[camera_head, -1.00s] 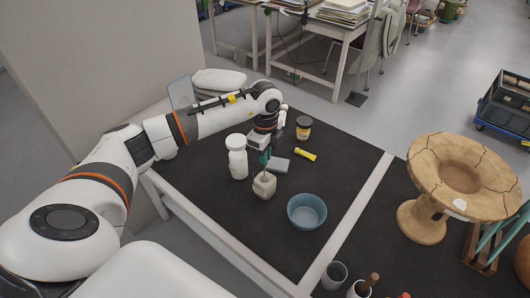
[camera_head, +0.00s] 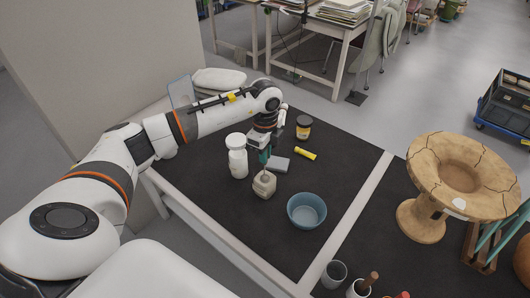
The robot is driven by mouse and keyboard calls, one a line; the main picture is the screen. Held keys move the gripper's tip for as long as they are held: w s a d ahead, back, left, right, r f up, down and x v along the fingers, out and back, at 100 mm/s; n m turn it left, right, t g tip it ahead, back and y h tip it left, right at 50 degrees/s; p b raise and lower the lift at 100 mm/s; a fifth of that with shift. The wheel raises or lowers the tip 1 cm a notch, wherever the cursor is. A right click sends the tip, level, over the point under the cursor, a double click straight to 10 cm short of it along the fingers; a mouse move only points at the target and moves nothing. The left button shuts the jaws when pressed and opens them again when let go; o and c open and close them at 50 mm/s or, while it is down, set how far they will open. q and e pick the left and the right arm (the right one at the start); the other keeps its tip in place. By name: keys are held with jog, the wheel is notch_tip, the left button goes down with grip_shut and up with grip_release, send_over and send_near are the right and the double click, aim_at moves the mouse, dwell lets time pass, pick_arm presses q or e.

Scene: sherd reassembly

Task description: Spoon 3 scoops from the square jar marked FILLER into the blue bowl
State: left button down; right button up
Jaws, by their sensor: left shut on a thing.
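The blue bowl (camera_head: 306,211) stands on the black mat and looks empty from here. A squat beige square jar (camera_head: 264,186) stands to its left; I cannot read its marking at this size. My left gripper (camera_head: 264,148) is right above this jar, pointing down, shut on a green-handled tool (camera_head: 265,157), likely the spoon. The tool's lower end is at the jar's mouth and hidden from view. My right gripper is not in view.
A white lidded jar (camera_head: 237,160) stands close left of the square jar. A cracked vessel (camera_head: 462,180) stands at right.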

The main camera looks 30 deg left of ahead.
pick_arm(q)
jog(key=shift+r+p, duration=3.9)
jog(key=shift+r, duration=1.5)
jog(key=shift+f, duration=0.1)
